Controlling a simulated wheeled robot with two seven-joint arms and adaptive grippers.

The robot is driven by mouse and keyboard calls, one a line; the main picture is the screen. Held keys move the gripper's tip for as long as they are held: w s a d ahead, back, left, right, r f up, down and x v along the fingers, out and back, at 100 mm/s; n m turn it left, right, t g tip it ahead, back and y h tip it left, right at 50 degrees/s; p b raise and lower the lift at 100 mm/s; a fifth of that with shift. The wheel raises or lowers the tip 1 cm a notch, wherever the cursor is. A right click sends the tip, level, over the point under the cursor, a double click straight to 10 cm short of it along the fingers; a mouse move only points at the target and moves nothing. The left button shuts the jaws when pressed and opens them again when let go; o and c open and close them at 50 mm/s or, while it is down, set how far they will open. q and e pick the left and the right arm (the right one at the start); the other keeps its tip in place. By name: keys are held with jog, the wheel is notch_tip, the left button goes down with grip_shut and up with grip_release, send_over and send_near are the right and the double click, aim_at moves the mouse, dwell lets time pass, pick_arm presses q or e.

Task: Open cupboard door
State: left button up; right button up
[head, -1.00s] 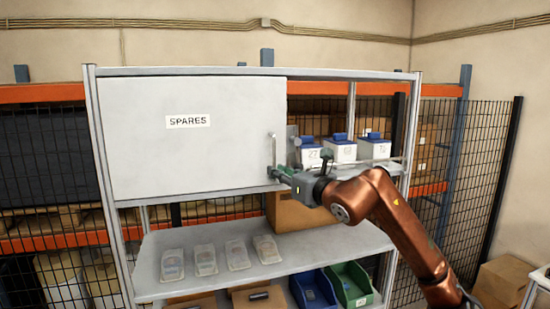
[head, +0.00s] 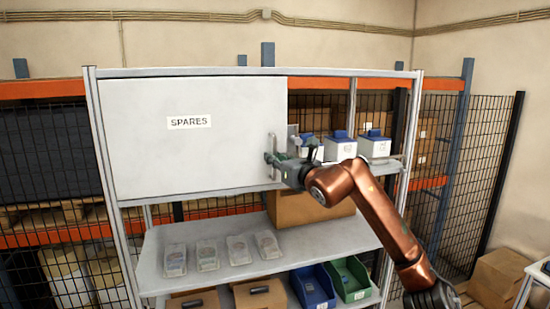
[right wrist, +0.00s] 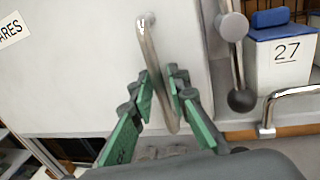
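The cupboard door (head: 190,150) is a flat white panel labelled SPARES at the upper left of the shelf unit. It looks shut. Its upright metal handle (head: 272,146) is near the door's right edge. My right gripper (head: 270,158) is at the handle's lower part. In the right wrist view the green-padded fingers of my right gripper (right wrist: 161,84) stand on either side of the bar handle (right wrist: 152,50), with a small gap showing at the left finger. The gripper looks open around the handle. My left gripper is not in view.
White bins (head: 340,146) with blue tops stand right of the door, behind a metal rail (right wrist: 290,92). A knobbed lever (right wrist: 238,60) is close right of the fingers in the right wrist view. A shelf (head: 320,240) with several clear packs lies below.

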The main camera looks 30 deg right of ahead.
jog(key=shift+c, duration=0.5)
grip_shut()
